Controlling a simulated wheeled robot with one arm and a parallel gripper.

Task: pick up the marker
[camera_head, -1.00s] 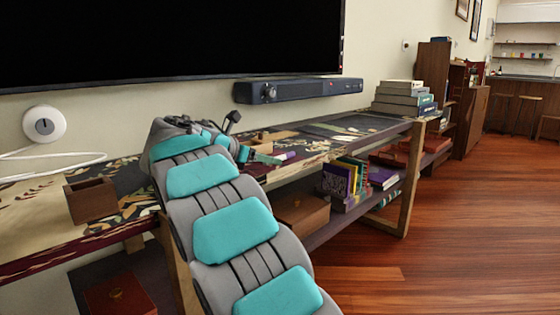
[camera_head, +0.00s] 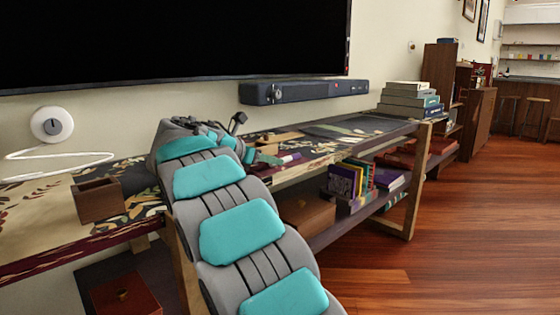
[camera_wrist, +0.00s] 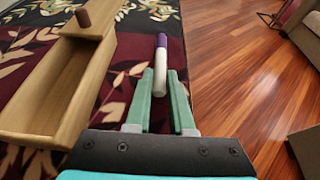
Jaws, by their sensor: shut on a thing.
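The marker has a white body and a purple cap. In the wrist view the marker (camera_wrist: 162,50) points away from me, with its white end between the green fingertips of my gripper (camera_wrist: 160,78). My gripper is shut on the white body. In the head view my gripper (camera_head: 268,158) is over the far part of the shelf top, and the purple marker (camera_head: 289,158) sticks out to its right. I cannot tell whether the marker touches the surface.
A wooden tray (camera_wrist: 45,125) with a brown knob lies just left of my gripper. The patterned shelf top (camera_head: 45,215) ends at an edge above the wooden floor (camera_head: 470,230). A brown box (camera_head: 97,200) stands at left; a soundbar (camera_head: 305,91) is behind.

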